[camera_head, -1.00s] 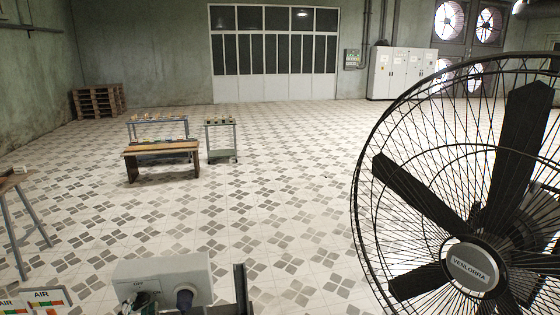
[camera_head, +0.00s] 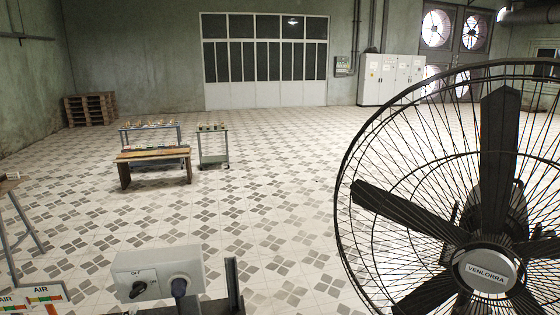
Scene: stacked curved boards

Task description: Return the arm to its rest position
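A grey control box (camera_head: 160,274) stands at the bottom, left of centre. Nothing visibly touches the knob. A large black caged fan (camera_head: 488,278), with a "VENLORRA" badge at its hub, fills the right side.
AIR-labelled panels (camera_head: 45,293) are at bottom left. A wooden bench (camera_head: 153,154) and a small cart (camera_head: 212,147) stand further back. Tiled floor in the middle is clear.

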